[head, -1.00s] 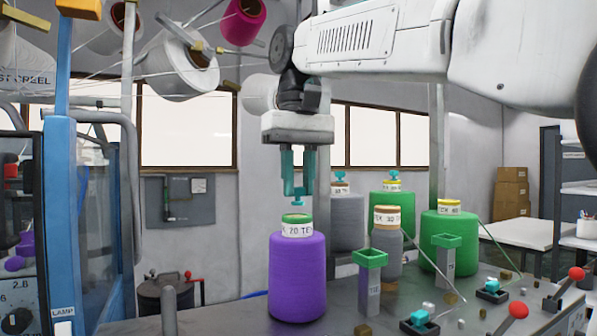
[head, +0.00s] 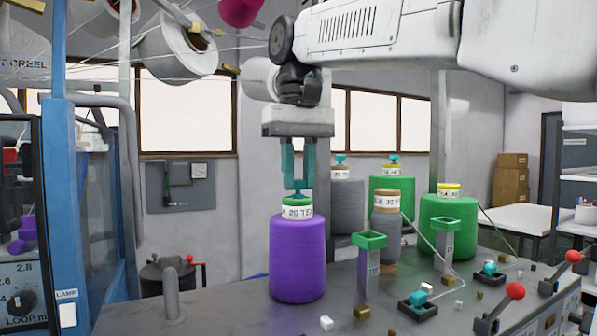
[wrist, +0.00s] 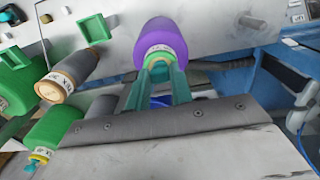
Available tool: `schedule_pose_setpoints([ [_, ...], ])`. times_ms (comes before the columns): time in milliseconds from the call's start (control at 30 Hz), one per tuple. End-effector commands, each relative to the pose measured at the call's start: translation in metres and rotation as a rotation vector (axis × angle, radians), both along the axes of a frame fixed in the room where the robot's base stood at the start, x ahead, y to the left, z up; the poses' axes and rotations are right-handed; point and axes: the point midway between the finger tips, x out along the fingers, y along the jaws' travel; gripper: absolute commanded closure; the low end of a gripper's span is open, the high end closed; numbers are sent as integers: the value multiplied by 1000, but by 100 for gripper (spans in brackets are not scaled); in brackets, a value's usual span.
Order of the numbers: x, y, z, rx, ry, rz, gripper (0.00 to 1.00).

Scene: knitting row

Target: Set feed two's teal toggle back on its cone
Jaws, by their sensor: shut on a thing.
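My gripper (head: 298,185) points straight down and is shut on a small teal toggle (head: 298,191), right over the purple cone (head: 297,258). The cone stands upright with a white label band and a green top (head: 297,201). The toggle's lower end reaches the green top; I cannot tell whether it is fully seated. In the wrist view, the teal fingers (wrist: 158,88) reach toward the top of the purple cone (wrist: 166,38), and the toggle is hard to make out between them.
Behind right stand a brown-topped grey cone (head: 386,245), a green cone (head: 448,235) and further cones carrying teal toggles. A green-topped post (head: 368,270) stands close right of the purple cone. Black trays (head: 417,306), small blocks and red-knobbed levers (head: 515,291) lie front right.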

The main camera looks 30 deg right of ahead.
Motion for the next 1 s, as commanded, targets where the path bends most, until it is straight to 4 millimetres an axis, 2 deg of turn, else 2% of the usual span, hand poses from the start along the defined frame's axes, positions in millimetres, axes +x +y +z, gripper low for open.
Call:
schedule_pose_setpoints([
  [1000, 0, 0, -7, 0, 5, 0, 91],
])
